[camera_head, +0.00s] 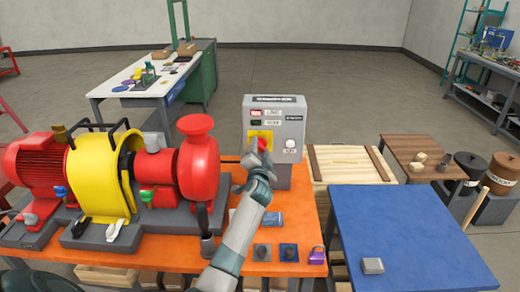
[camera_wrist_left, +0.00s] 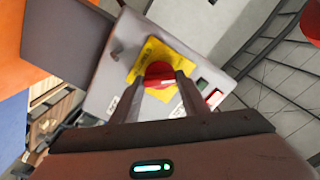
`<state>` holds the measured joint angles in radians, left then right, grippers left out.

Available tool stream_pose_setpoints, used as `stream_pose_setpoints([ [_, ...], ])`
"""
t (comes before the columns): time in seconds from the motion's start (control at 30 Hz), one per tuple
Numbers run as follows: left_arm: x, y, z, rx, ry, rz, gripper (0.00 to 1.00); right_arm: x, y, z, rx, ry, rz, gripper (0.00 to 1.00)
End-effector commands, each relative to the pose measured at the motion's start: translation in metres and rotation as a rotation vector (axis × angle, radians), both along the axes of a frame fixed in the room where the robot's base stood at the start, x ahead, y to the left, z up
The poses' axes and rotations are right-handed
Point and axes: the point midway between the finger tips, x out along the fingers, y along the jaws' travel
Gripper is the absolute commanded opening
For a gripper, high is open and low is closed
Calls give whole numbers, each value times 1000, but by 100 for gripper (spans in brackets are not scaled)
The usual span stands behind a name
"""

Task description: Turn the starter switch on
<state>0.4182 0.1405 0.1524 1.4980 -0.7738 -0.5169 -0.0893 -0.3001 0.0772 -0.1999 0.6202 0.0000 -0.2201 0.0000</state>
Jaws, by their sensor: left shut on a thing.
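The grey starter box (camera_head: 282,118) stands on the orange bench behind the pump. Its red rotary switch knob (camera_head: 262,144) sits on a yellow plate (camera_head: 254,135) on the box's front. My left gripper (camera_head: 259,160) reaches up to the knob. In the left wrist view the red knob (camera_wrist_left: 160,75) lies between the two fingertips of my left gripper (camera_wrist_left: 158,88), in front of the yellow plate (camera_wrist_left: 153,56). The fingers are shut on the knob. The knob's exact angle is hard to tell. My right gripper is not in view.
The red pump (camera_head: 198,165) with a yellow guard (camera_head: 100,175) and red motor fills the bench's left. A blue table (camera_head: 410,235) stands to the right, mostly clear.

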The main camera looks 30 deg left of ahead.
Motion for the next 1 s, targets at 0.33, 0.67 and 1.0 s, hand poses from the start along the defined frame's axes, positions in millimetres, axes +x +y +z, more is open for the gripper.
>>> stream_pose_setpoints([
  [0.33,0,0,0,284,175,-1,18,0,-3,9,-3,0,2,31],
  [0.67,0,0,-1,507,313,-1,18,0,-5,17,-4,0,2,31],
  [1.0,0,0,-2,609,376,-1,18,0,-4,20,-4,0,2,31],
])
